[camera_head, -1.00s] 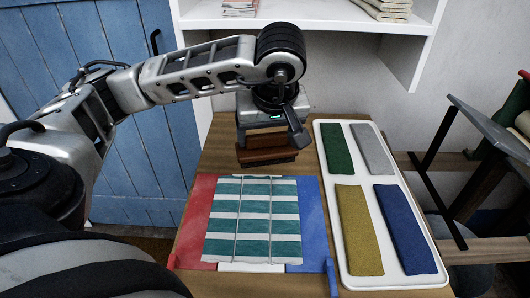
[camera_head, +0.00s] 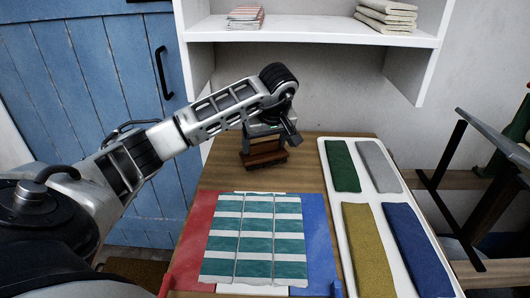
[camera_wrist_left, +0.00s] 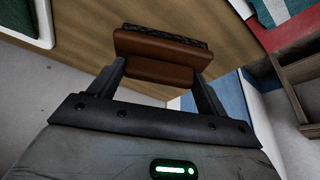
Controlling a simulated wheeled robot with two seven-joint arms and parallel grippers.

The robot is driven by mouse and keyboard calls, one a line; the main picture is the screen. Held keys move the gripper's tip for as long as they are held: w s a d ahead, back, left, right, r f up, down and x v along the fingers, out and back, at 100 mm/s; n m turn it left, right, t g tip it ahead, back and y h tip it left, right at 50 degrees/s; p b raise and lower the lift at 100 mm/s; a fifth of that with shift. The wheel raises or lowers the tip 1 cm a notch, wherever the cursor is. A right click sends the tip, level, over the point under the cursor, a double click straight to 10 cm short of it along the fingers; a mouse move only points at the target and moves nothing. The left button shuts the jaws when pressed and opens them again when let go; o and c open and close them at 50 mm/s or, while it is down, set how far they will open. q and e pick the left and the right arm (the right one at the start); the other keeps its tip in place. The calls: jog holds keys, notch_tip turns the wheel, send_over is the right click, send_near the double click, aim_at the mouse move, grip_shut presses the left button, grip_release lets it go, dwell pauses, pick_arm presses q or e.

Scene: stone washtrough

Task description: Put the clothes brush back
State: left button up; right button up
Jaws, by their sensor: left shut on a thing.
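The clothes brush (camera_head: 264,155) is a brown wooden block with a dark bristle side, at the back of the wooden table near the wall. My left gripper (camera_head: 266,142) comes down over it from above and is shut on it. In the left wrist view the brush (camera_wrist_left: 160,57) sits between the two fingers of the gripper (camera_wrist_left: 163,80), with its dark bristles facing away from the palm. I cannot tell whether the brush touches the table. My right gripper is not in view.
A striped teal and white cloth (camera_head: 254,240) lies on a red, white and blue board (camera_head: 318,235) at the front. A white tray (camera_head: 377,202) with several folded cloths is to the right. A white shelf (camera_head: 310,30) hangs above the table's back.

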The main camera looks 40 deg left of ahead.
aim_at(265, 151)
pick_arm(q)
jog(key=shift+f, duration=1.55)
jog(key=shift+f, duration=0.15)
jog(key=o, duration=1)
jog(key=p+v, duration=0.1)
jog(key=v, duration=1.1)
